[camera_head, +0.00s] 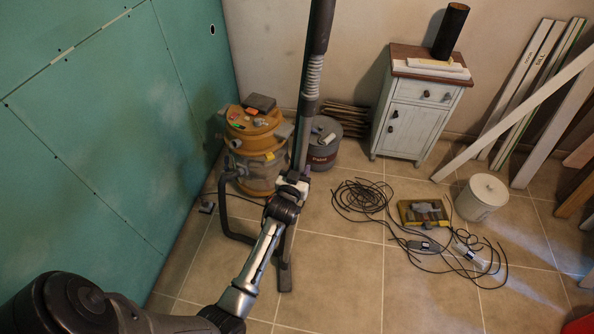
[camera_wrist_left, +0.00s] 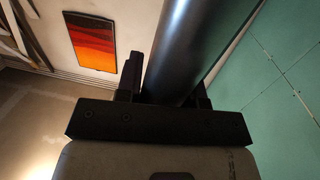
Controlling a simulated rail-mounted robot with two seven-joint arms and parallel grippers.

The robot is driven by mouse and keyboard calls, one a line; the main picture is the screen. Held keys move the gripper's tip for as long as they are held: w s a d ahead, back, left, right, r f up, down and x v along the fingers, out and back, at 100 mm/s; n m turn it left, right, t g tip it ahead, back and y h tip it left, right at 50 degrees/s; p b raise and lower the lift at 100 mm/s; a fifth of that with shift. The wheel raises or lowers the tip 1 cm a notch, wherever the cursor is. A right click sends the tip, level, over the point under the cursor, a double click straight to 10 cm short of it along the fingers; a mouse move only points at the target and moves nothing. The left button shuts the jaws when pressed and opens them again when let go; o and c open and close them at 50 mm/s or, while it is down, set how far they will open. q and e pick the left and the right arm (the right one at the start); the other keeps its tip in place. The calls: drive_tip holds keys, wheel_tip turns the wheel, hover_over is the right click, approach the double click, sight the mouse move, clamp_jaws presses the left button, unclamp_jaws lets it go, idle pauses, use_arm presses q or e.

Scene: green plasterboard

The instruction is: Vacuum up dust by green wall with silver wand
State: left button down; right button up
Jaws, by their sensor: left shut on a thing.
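The wand (camera_head: 312,75) is a long grey tube with a ribbed silver section, standing nearly upright in the head view. Its lower end (camera_head: 285,275) reaches down to the tiled floor. My left gripper (camera_head: 292,184) is shut on the wand at its lower part. In the left wrist view the wand (camera_wrist_left: 195,50) is a smooth dark tube between the fingers. The green wall (camera_head: 95,130) fills the left side of the head view and also shows in the left wrist view (camera_wrist_left: 285,80). I cannot make out dust on the floor. My right gripper is not in view.
An orange vacuum canister (camera_head: 240,165) with a dark hose (camera_head: 222,215) stands by the wall, next to a grey paint bucket (camera_head: 324,150). Floor tiles (camera_head: 340,280) at front are clear.

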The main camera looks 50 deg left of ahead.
use_arm(q)
drive_tip(key=shift+r, duration=0.1)
drive_tip(key=shift+s+a+r+p, duration=0.1)
drive_tip(key=shift+s+a+p, duration=0.4)
drive_tip(key=shift+p, duration=0.05)
drive_tip(key=s+a+p, duration=0.7)
drive_tip(key=s+a, duration=1.1)
drive_tip(key=s, duration=0.3)
drive_tip(key=shift+s+a+p, duration=0.25)
drive_tip(key=shift+s+p, duration=0.05)
drive_tip(key=shift+p, duration=0.1)
idle(0.4)
